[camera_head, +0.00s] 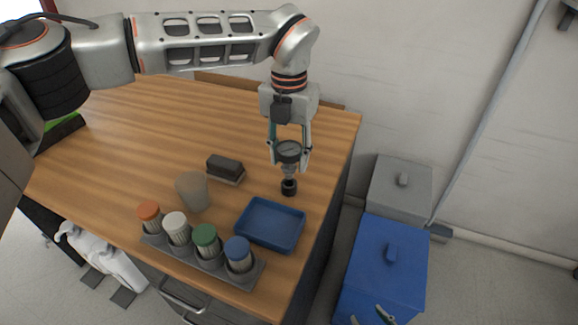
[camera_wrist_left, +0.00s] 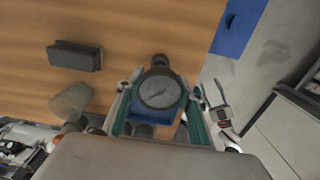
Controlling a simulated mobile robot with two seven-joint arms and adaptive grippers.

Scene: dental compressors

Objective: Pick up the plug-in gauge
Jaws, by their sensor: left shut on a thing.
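The plug-in gauge (camera_head: 289,151) has a round dial in a dark case with a metal stem below. My left gripper (camera_head: 289,160) is shut on it, one finger on each side, over the right part of the wooden table. The dial faces the camera in the left wrist view (camera_wrist_left: 160,91), between the green finger pads. A small black cylindrical piece (camera_head: 289,187) is directly under the stem; I cannot tell whether they touch. My right gripper (camera_head: 371,316) shows only its fingertips at the bottom edge, apart and empty, in front of the blue bin.
A blue tray (camera_head: 272,245), a rack (camera_head: 211,268) of several coloured-lid jars, a beige cup (camera_head: 192,191) and a dark block (camera_head: 226,167) stand on the table (camera_head: 150,125). A blue bin (camera_head: 385,260) and a grey bin (camera_head: 402,185) stand right of it. The table's back left is mostly clear.

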